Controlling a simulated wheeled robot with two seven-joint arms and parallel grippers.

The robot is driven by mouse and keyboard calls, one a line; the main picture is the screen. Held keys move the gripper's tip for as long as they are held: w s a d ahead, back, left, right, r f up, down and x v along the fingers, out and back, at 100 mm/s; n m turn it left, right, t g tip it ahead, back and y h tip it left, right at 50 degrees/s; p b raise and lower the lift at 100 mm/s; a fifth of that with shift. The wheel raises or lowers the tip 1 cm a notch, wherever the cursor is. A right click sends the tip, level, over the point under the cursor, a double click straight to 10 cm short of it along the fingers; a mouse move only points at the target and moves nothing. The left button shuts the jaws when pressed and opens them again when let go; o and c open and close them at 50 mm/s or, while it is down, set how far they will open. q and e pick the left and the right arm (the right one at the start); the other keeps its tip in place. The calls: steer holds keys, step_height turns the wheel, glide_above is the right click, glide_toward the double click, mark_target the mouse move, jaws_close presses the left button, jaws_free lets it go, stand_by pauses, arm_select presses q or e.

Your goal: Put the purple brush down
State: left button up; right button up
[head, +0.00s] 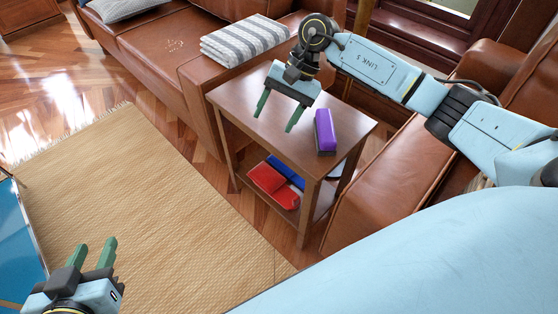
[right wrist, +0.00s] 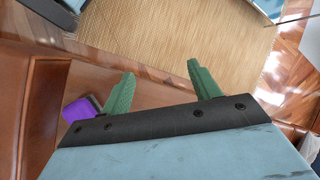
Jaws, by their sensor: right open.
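The purple brush (head: 325,130) lies on the top of the small wooden side table (head: 240,97), near its front right part. It also shows in the right wrist view (right wrist: 80,110), left of the fingers and partly hidden by my gripper. My right gripper (head: 277,112) is open and empty over the table top, to the left of the brush and apart from it. My left gripper (head: 92,252) is low at the left, over the rug, with its two green fingers apart and nothing between them.
The table's lower shelf holds a red item (head: 272,184) and a blue item (head: 287,170). A brown leather sofa (head: 150,45) with a striped folded blanket (head: 243,40) stands behind. A leather armchair (head: 385,190) is at the right. The woven rug (head: 130,190) is mostly clear.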

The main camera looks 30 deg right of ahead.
steer(key=s+a+r+m+y, duration=0.1)
steer(key=a+m+y, duration=0.15)
steer(key=a, duration=0.35)
steer(key=s+a+r+m+y, duration=0.1)
steer(key=s+a+y, duration=0.1)
steer(key=a+y, duration=0.3)
steer(key=s+a+r+m+t+y, duration=0.2)
steer(key=a+r+m+t+y, duration=0.55)
steer(key=m, duration=0.85)
steer(key=d+r+m+t+h, duration=0.1)
steer(key=d+m+t+h, duration=0.35)
steer(key=m, duration=0.85)
steer(key=d+r+m+t+h, duration=0.1)
steer(key=d+m+t+h, duration=0.1)
steer(key=m+t+h, duration=0.85)
steer(key=s+d+f+m+g+h, duration=0.3)
steer(key=s+f+m+g, duration=0.6)
steer(key=m, duration=1)
step_height(320, 180, down, 2)
steer(key=shift+d+f, duration=0.25)
steer(key=shift+d, duration=0.2)
